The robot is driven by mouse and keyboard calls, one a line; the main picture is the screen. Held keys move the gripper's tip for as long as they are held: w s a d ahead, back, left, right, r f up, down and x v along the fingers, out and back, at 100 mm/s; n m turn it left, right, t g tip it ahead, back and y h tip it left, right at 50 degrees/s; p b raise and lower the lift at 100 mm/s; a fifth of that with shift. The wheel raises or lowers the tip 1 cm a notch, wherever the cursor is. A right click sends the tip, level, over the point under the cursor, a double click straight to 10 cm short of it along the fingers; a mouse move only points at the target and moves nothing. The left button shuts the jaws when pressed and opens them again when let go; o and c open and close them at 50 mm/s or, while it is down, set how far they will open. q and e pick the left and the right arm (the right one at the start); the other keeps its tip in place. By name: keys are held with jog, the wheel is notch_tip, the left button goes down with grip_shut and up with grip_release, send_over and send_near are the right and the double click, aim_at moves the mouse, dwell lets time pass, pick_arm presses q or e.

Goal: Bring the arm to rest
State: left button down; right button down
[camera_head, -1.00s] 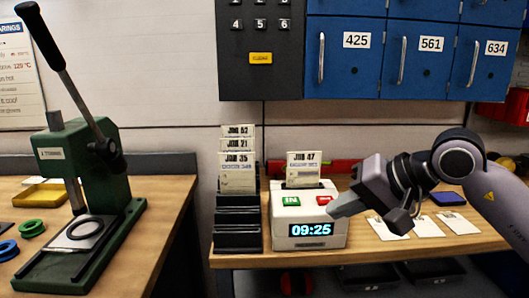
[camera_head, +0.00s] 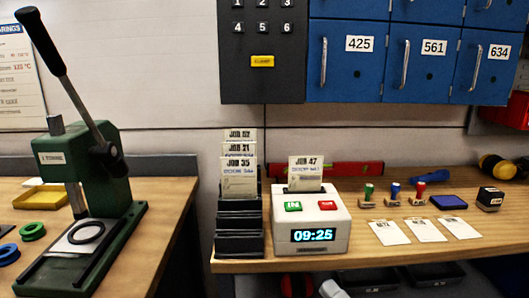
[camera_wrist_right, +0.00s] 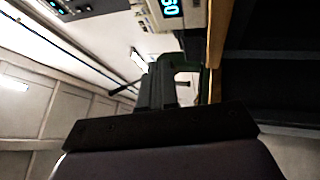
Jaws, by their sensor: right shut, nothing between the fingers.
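My right gripper (camera_wrist_right: 161,84) shows in the right wrist view, its dark fingers together and empty. In the head view only a small grey piece, apparently its tip (camera_head: 330,289), shows at the bottom edge, below the bench front. The rest of that arm is out of the head view. My left gripper is in neither view. The white time clock (camera_head: 322,217) stands on the right bench with the JOB 47 card (camera_head: 305,172) upright in its top slot. Nothing touches the clock's green and red buttons.
A dark rack (camera_head: 238,222) with several job cards stands left of the clock. Stamps (camera_head: 393,194), an ink pad (camera_head: 449,202) and white cards (camera_head: 425,229) lie to its right. A green press (camera_head: 85,190) stands on the left bench. Blue lockers (camera_head: 400,60) hang above.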

jog(key=s+d+f+m+g+h, duration=0.2)
jog(key=s+f+m+h, duration=0.1)
jog(key=s+f+m, duration=0.2)
jog(key=s+d+f+m+g+h, duration=0.3)
jog(key=s+f+m, duration=0.3)
jog(key=f+m, duration=0.4)
jog(key=s+d+f+m+g+h, duration=0.2)
jog(key=s+f+m, duration=0.3)
jog(key=f, duration=0.5)
jog(key=d+m+h, duration=0.1)
jog(key=m, duration=0.1)
jog(key=shift+s+m+h, duration=0.4)
